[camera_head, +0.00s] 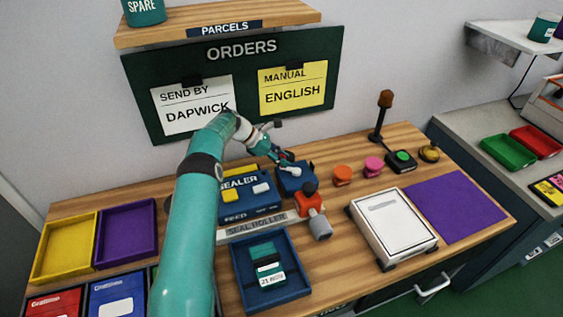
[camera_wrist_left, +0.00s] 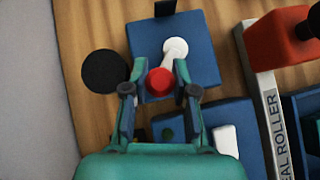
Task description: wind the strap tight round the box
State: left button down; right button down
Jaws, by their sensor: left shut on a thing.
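My left gripper (camera_head: 287,163) reaches over a blue device (camera_head: 297,181) at the back middle of the table. In the left wrist view, the gripper (camera_wrist_left: 160,91) is shut on the red knob (camera_wrist_left: 160,81) of a white crank (camera_wrist_left: 175,50) on top of this blue device (camera_wrist_left: 203,62). A flat white box (camera_head: 391,226) lies between dark corner pieces on the right of the table. I cannot make out a strap round it. My right gripper is not in view.
The blue sealer (camera_head: 248,203) and the seal roller (camera_head: 258,230), with its red handle (camera_head: 310,198), stand close to the gripper. A blue tray (camera_head: 236,266) holds a dark green item. Orange and pink knobs (camera_head: 343,173) stand behind the box. The purple mat (camera_head: 455,208) is clear.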

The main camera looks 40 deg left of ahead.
pick_arm(q)
jog(key=shift+w, duration=0.1)
dwell(0.6)
jog(key=c, duration=0.9)
grip_release()
jog(key=v, duration=0.7)
jog(key=shift+a+r, duration=0.15)
jog(key=shift+a, duration=0.05)
